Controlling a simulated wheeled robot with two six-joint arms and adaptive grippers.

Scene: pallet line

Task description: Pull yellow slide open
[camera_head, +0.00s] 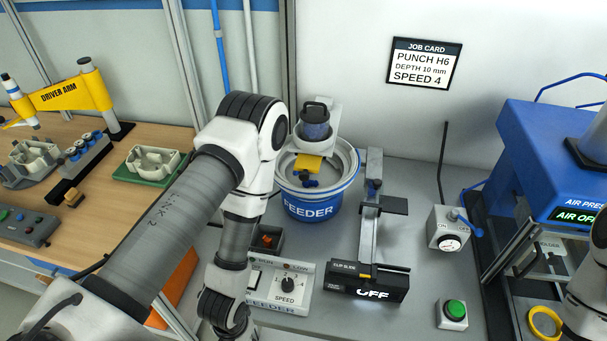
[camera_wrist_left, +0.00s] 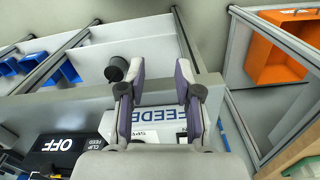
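A yellow slide-like plate (camera_head: 308,162) sits below the dark hopper (camera_head: 314,122), above the blue feeder bowl (camera_head: 316,206) in the head view. It does not show in the left wrist view. My left arm passes in front and to the left of the bowl and bends down toward the feeder control box (camera_head: 285,290). Its gripper is hidden in the head view. In the left wrist view my left gripper (camera_wrist_left: 161,72) is open and empty, its fingers apart over the FEEDER lettering. My right arm shows only at the right edge, without its gripper.
A dark box marked OFF (camera_head: 368,284) and its upright bracket (camera_head: 372,215) stand right of the bowl.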

